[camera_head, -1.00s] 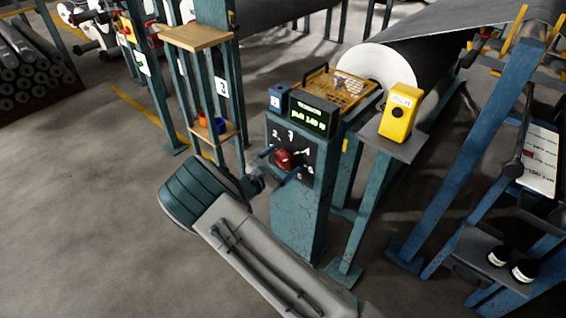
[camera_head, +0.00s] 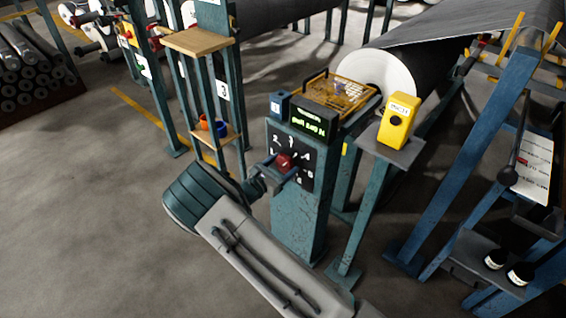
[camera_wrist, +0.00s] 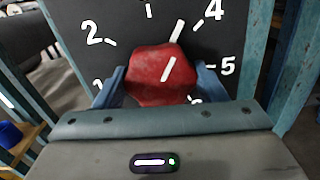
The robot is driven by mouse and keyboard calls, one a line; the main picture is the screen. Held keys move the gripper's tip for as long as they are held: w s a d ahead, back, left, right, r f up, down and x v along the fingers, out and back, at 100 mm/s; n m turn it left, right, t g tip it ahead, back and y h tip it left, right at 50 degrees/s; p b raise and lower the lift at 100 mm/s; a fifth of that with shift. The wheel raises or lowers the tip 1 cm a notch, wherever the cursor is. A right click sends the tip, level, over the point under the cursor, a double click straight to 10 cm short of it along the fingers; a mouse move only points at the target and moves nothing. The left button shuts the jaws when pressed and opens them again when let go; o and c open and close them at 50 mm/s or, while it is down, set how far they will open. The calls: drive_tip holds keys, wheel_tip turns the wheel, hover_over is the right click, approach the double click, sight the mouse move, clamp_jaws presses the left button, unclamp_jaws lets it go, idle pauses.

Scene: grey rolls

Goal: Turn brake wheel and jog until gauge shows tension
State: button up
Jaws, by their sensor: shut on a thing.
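The brake wheel is a red knob (camera_head: 285,161) on a black dial plate (camera_head: 307,169) with white numbers, on the front of a teal post. My gripper (camera_wrist: 160,85) is shut on the knob, one blue finger on each side. In the wrist view the red knob (camera_wrist: 150,78) carries a white line, and a longer white mark above it points between 3 and 4. The gauge (camera_head: 314,121) above the dial is a black box with green lit text, too small to read surely. A yellow box (camera_head: 397,122) with a black button stands right of the post.
A yellow mesh guard (camera_head: 338,90) sits behind the gauge, before a large grey roll (camera_head: 392,76). A small blue box (camera_head: 279,104) is left of the gauge. A wooden shelf rack (camera_head: 199,40) stands left. Blue frame legs (camera_head: 470,165) stand right. Open floor lies at left.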

drive_tip(key=shift+d, duration=0.1)
drive_tip(key=o, duration=1)
drive_tip(key=p+v, duration=0.1)
drive_tip(key=v, duration=1.3)
